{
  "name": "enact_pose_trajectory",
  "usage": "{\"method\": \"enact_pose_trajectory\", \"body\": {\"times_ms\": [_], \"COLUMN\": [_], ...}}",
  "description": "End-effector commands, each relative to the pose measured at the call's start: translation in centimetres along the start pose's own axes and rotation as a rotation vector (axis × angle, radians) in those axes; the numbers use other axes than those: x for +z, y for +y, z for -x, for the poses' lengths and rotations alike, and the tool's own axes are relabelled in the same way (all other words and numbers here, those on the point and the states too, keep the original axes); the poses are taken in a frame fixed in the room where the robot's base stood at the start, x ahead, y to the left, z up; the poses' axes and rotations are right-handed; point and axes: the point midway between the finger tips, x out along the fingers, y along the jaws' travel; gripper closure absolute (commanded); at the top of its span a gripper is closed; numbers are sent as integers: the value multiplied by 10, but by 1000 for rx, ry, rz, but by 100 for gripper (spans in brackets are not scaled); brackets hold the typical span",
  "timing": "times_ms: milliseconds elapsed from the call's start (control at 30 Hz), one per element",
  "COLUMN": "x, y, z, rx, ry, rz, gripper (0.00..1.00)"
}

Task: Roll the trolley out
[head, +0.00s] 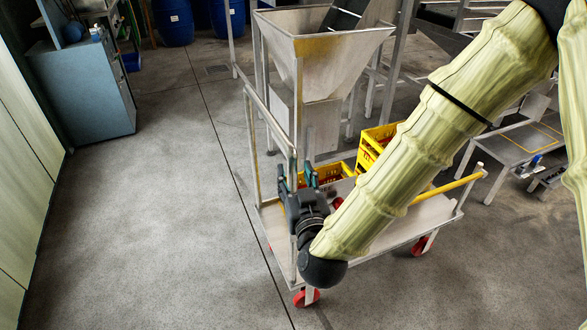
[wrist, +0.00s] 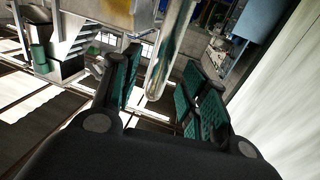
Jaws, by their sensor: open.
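The trolley (head: 430,216) is a low grey metal platform on red wheels. Its tall metal handle frame (head: 268,117) rises at the left end, and a yellow bar (head: 448,186) is at the right. My gripper (head: 296,176) is at the handle frame, above the platform's near left corner. Its teal-padded fingers are open. In the wrist view a metal tube (wrist: 168,58) of the frame runs between the spread fingers of my gripper (wrist: 162,66), with a visible gap to the left finger. My arm hides part of the platform.
Yellow crates (head: 372,146) stand on or just behind the platform, partly hidden. A metal hopper (head: 322,60) stands behind the trolley. A blue-grey cabinet (head: 85,90) is at the far left by the wall, with blue barrels (head: 173,20) at the back. The floor (head: 150,230) left of the trolley is clear.

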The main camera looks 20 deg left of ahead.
Motion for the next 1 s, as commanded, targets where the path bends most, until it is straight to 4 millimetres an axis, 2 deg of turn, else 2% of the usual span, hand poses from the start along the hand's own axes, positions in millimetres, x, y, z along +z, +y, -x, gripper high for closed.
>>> {"method": "enact_pose_trajectory", "body": {"times_ms": [200, 400, 600, 1000], "x": [1, 1, 0, 0], "y": [0, 0, 0, 0], "z": [42, 70, 82, 83], "rx": [-2, -2, -1, 0], "ry": [-3, -2, -1, 0], "rz": [1, 0, 0, 0], "gripper": [56, 56, 56, 56]}}
